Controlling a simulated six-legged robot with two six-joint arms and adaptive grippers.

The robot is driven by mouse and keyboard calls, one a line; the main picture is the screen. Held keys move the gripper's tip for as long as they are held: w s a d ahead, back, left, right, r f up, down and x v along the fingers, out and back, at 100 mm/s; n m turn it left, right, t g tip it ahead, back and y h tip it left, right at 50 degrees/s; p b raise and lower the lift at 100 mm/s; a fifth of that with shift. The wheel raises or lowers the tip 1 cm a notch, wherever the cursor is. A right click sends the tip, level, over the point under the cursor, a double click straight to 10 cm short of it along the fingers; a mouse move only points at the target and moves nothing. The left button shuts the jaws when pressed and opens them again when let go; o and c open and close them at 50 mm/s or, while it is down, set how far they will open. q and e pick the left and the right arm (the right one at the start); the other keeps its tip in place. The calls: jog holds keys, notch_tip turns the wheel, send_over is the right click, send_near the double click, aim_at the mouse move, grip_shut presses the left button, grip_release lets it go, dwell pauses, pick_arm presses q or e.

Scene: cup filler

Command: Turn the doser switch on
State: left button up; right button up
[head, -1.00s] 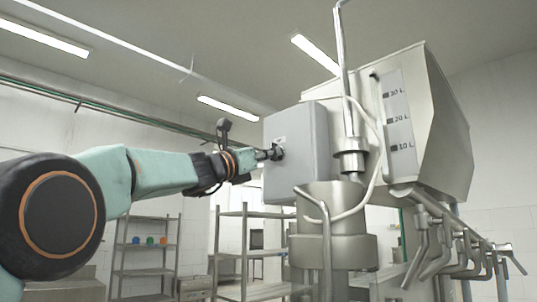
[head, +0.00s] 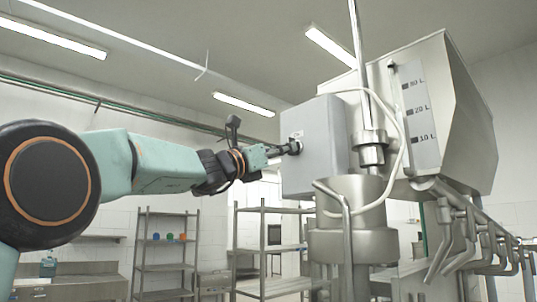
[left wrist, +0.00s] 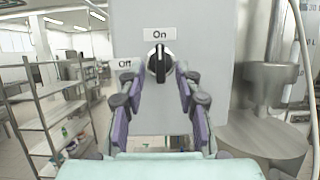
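The doser switch is a black knob (left wrist: 160,64) on the front of a grey box, seen in the left wrist view. Its handle stands upright, pointing at the "On" label (left wrist: 160,34) above it. The "Off" label (left wrist: 125,65) is to its left. My left gripper (left wrist: 160,76) is open, with one finger on each side of the knob. I cannot tell whether the fingertips touch it. In the head view, my left gripper (head: 288,148) is at the face of the grey box (head: 322,165) and largely hides the knob. My right gripper is not in view.
A large steel hopper (head: 465,130) with litre marks is right of the box, above several spouts (head: 470,235). A steel cylinder (head: 352,245) and a pale hose (head: 404,150) are beside the box.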

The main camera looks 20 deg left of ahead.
pick_arm(q)
jog(key=shift+v, duration=2.6)
jog(key=shift+s+r, duration=0.1)
jog(key=shift+r, duration=0.05)
